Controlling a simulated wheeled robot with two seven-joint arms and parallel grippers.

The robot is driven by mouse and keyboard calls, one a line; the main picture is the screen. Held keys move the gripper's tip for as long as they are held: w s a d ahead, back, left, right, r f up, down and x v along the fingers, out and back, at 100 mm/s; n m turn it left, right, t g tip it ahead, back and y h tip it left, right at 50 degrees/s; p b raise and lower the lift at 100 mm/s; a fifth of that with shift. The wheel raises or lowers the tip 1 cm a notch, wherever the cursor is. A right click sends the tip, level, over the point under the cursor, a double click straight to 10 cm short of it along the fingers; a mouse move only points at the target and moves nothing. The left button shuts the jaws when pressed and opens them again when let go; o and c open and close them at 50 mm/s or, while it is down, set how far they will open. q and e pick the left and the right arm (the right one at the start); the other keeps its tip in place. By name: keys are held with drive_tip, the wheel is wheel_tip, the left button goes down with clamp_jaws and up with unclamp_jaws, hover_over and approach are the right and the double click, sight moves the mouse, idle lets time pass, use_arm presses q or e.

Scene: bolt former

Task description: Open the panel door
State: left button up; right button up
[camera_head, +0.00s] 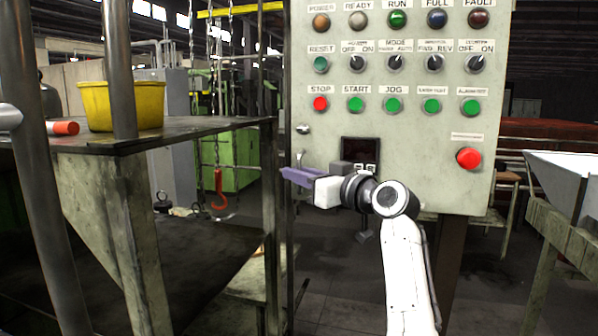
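The control panel (330,60) is a pale grey-green box filling the centre and right of the view. Its front face carries rows of lamps, switches and buttons, and it looks shut. A small metal latch (303,129) sits at its left edge. My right arm reaches up from below, in front of the panel's lower part. My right gripper (286,175) has purple fingers that point left, past the panel's lower left edge and below the latch. The fingers overlap from this angle, so any gap between them is hidden. My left gripper is not seen.
A dark metal table (200,128) with a yellow bin (150,105) stands at the left, close to the panel's left edge. A red hook (219,190) hangs on a chain behind it. A red emergency button (468,158) sits on the panel's lower right. A white tray (565,180) stands at the right.

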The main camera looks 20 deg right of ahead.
clamp_jaws()
idle(1.5)
